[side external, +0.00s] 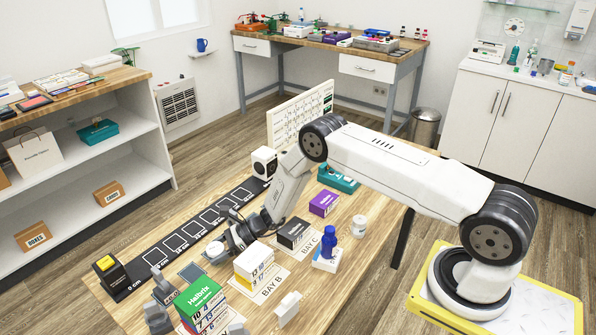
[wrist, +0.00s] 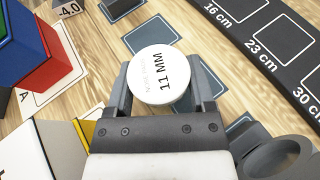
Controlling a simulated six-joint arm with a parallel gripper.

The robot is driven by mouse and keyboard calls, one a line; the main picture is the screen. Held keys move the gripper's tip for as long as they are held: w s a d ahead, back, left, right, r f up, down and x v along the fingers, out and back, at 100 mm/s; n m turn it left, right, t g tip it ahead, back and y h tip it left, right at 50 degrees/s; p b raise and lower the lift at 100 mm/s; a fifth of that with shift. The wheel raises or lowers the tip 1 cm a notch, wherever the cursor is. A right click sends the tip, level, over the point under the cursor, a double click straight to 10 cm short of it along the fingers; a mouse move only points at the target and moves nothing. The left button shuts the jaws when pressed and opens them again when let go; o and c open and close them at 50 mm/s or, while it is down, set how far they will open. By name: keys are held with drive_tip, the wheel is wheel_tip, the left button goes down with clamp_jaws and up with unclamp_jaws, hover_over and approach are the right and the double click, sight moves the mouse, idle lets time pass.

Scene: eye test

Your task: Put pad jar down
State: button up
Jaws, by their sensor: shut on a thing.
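The pad jar, a round white jar with "11 MM" on its lid, shows in the wrist view (wrist: 160,72) and, small, in the side view (side external: 214,249). My gripper (wrist: 162,92) is shut on it, with one dark finger on each side. In the side view my gripper (side external: 224,248) is low over the left part of the wooden table, near the black strip. Blue-grey square pads (wrist: 152,34) lie on the table beyond and beside the jar; one shows in the side view (side external: 191,272). I cannot tell whether the jar's base touches the table.
A black strip (side external: 188,233) with white squares and centimetre marks runs along the table. Coloured box stacks (side external: 203,302) stand at the front, white boxes (side external: 254,262) on the Bay B card. A blue bottle (side external: 330,240) and another white jar (side external: 359,226) stand to the right.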

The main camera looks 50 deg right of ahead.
sight(216, 248)
drive_tip(key=o, duration=1.2)
drive_tip(key=shift+r, duration=0.15)
drive_tip(key=shift+r, duration=1.2)
drive_tip(key=shift+s+r, duration=0.1)
drive_tip(key=shift+r, duration=0.25)
drive_tip(key=s+r, duration=0.3)
drive_tip(key=s, duration=0.1)
drive_tip(key=s+d+r, duration=0.1)
drive_tip(key=s+r, duration=0.1)
drive_tip(key=s, duration=0.1)
drive_tip(key=s+r, duration=0.3)
drive_tip(key=s, duration=0.1)
drive_tip(key=shift+s+d+r, duration=0.3)
drive_tip(key=shift+s+r, duration=0.05)
drive_tip(key=shift+s+d+r, duration=0.1)
drive_tip(key=shift+s+r, duration=0.15)
drive_tip(key=shift+s, duration=0.25)
drive_tip(key=shift+s+r, duration=0.2)
drive_tip(key=shift+s, duration=0.3)
